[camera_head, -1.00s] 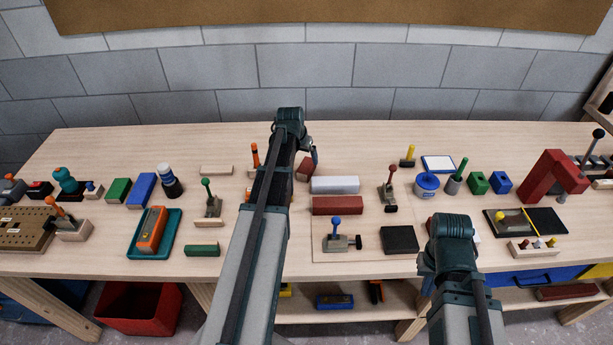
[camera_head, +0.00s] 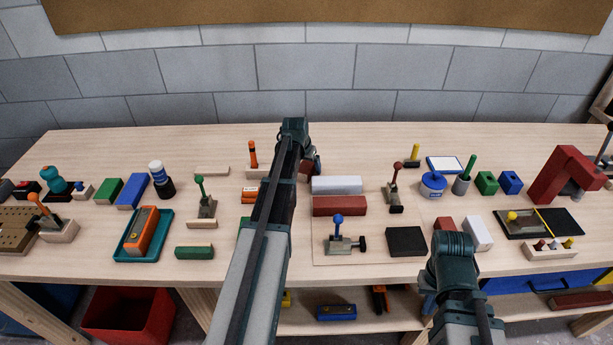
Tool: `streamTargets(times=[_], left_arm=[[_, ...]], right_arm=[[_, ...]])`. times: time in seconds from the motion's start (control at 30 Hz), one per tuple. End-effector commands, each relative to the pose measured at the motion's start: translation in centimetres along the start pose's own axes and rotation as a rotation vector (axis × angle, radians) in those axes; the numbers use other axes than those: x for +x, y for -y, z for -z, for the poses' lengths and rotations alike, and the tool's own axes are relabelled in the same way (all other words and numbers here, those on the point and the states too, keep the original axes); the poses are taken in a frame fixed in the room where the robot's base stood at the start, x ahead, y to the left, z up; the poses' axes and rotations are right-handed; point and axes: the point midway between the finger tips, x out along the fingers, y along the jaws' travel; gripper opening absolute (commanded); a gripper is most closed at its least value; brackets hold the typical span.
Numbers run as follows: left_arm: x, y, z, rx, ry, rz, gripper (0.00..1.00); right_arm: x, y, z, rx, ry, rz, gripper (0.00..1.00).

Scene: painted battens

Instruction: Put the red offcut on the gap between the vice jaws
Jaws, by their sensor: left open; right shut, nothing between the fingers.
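A dark red block (camera_head: 306,169), apparently the red offcut, is on the bench beside my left gripper (camera_head: 315,160), mostly hidden behind the wrist. My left gripper is open; its fingers are largely hidden, and I cannot tell whether they touch the block. A light grey bar (camera_head: 336,185) and a dark red bar (camera_head: 339,206) lie parallel with a narrow gap between them, possibly the vice jaws. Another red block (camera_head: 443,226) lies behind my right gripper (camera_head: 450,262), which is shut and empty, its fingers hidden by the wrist.
A blue-knobbed clamp (camera_head: 338,240) and a black block (camera_head: 406,241) stand in front of the bars. A red-knobbed clamp (camera_head: 395,192) is to their right. A white block (camera_head: 478,233) is by my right wrist. A large red clamp-like frame (camera_head: 562,172) is far right.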

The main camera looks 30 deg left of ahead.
Motion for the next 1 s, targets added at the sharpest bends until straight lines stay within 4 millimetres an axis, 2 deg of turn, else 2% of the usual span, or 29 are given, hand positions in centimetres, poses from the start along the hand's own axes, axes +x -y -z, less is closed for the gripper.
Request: streamTargets(times=[0.2, 0.23, 0.7, 0.73, 1.0], left_arm=[[0.04, -0.01, 0.03, 0.000, 0.000, 0.000, 0.91], [0.03, -0.01, 0.02, 0.000, 0.000, 0.000, 0.88], [0.03, 0.00, 0.01, 0.000, 0.000, 0.000, 0.03], [0.03, 0.00, 0.02, 0.000, 0.000, 0.000, 0.00], [-0.08, 0.00, 0.07, 0.000, 0.000, 0.000, 0.00]], right_arm=[[0.02, 0.00, 0.00, 0.000, 0.000, 0.000, 0.00], [0.02, 0.00, 0.00, 0.000, 0.000, 0.000, 0.00], [0.03, 0.00, 0.00, 0.000, 0.000, 0.000, 0.00], [0.03, 0.00, 0.00, 0.000, 0.000, 0.000, 0.00], [-0.10, -0.01, -0.01, 0.000, 0.000, 0.000, 0.00]])
